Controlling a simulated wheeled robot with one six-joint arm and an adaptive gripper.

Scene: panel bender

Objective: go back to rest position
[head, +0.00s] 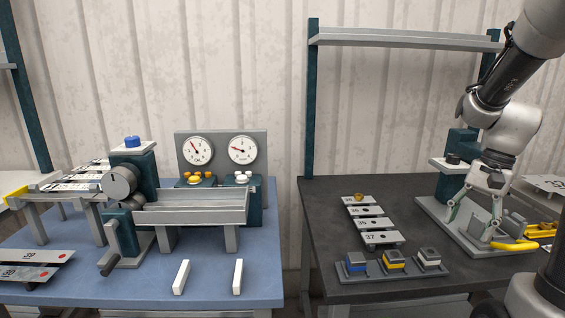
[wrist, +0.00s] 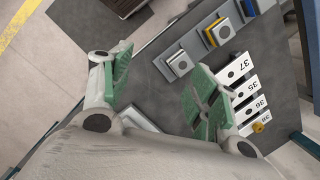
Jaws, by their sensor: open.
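My gripper (head: 469,226) hangs at the right of the head view, above the grey base plate of a teal device (head: 440,213) on the dark table. Its fingers point down and are spread apart. In the wrist view my gripper (wrist: 160,88) shows two green-padded fingers with nothing between them but the dark table top. Whether the fingertips touch the device's base is not clear.
The dark table (head: 330,235) carries a row of numbered plates (head: 381,238), several colour-banded blocks (head: 393,263) and a yellow handle (head: 515,245) beside my gripper. A shelf (head: 400,39) spans above. The blue table (head: 210,275) at left holds a bender with a crank (head: 110,262) and two gauges (head: 198,151).

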